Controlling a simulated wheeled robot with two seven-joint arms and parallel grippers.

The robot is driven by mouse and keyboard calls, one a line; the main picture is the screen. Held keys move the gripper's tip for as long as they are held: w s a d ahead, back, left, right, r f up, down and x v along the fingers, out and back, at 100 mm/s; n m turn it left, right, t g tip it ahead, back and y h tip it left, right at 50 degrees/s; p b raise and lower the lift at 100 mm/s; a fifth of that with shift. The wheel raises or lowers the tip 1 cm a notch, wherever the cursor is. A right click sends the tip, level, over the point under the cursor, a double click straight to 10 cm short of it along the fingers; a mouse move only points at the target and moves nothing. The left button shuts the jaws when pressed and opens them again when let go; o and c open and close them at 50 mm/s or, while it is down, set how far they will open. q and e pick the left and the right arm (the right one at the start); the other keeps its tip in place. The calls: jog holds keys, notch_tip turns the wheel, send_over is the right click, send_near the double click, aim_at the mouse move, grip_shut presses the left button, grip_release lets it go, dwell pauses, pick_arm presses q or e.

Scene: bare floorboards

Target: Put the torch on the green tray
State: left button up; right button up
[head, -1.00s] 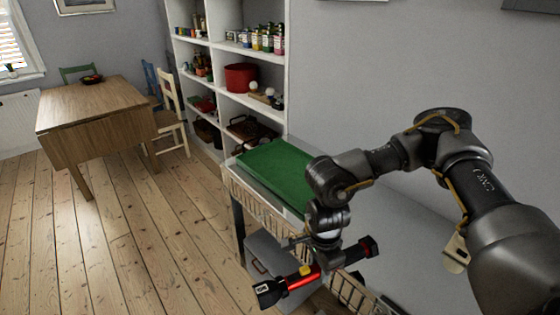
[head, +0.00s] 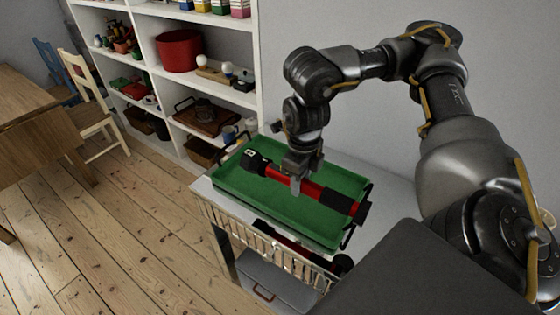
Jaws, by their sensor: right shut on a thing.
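The torch (head: 325,196) is red with black ends. My right gripper (head: 297,184) points down and is shut on its middle. The torch lies lengthwise over the green tray (head: 240,184), its right end reaching the tray's dark handle at the right. I cannot tell whether it touches the tray floor or hangs just above it. The green tray rests on a pale-topped stand (head: 212,192) with a slatted front. My left gripper is not in view.
A red and black long shape (head: 290,242) shows along the stand's front edge; I cannot tell what it is. A white shelf unit (head: 150,62) with a red pot (head: 180,50) stands behind. A wooden table (head: 25,105) and chairs are at left. Floorboards are clear.

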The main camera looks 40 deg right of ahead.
jog(key=shift+w+f, duration=0.15)
jog(key=shift+w, duration=0.2)
jog(key=w+f, duration=0.2)
jog(key=w, duration=0.2)
jog(key=w+f, duration=0.3)
jog(key=w+d+f, duration=0.1)
jog(key=w+f, duration=0.2)
jog(key=w, duration=0.1)
jog(key=shift+w, duration=0.3)
jog(key=shift+w+f, duration=0.45)
jog(key=shift+f, duration=0.05)
jog(key=shift+w+d+f, duration=0.1)
jog(key=shift+w+f, duration=0.05)
jog(key=shift+f, duration=0.75)
jog(key=shift+w+f, duration=0.1)
jog(key=shift+f, duration=0.8)
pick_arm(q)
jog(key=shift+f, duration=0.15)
